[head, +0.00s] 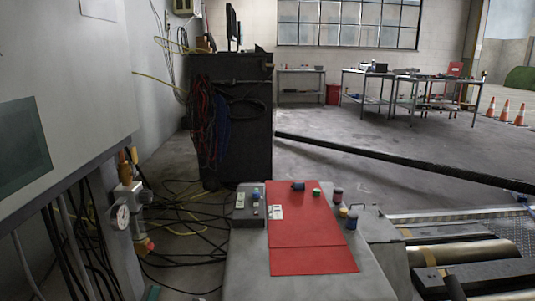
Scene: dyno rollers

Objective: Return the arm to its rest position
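Neither of my grippers shows in the head view, and I see no part of my arms that I can be sure of. Whether the grippers are open or shut, and where they are, is hidden.
Loose cables (185,240) lie on the floor. Rollers (462,252) are at lower right. A dark cabinet (232,140) stands behind. Open floor (340,160) lies beyond, before workbenches (410,78).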

